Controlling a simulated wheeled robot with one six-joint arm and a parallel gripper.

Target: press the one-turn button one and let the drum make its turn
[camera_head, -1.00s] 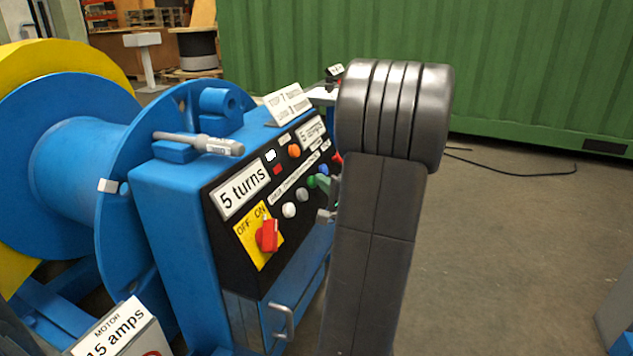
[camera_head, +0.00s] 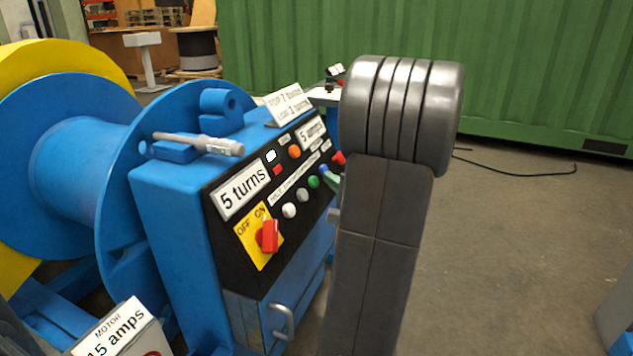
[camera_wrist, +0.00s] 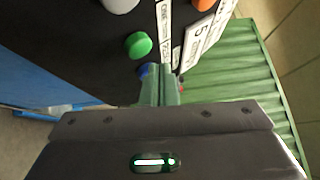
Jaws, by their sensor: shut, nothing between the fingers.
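The blue control box has a black sloped panel (camera_head: 228,240) with a row of white, grey, green (camera_head: 313,181), blue (camera_head: 323,169) and red (camera_head: 338,158) buttons. Small labels run above the row, too small to read surely. My gripper (camera_head: 331,181) is shut and empty, its greenish fingertips close by the blue button. In the wrist view the shut fingertips (camera_wrist: 160,75) partly cover the blue button (camera_wrist: 146,71), beside the green one; I cannot tell whether they touch it. The blue drum (camera_head: 75,165) stands left of the box. A plate reads "5 turns" (camera_head: 243,190).
A red switch (camera_head: 268,237) sits on a yellow OFF/ON plate below the row. A metal handle (camera_head: 282,322) sticks out from the box front. A sign reading "15 amps" (camera_head: 115,335) stands at lower left.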

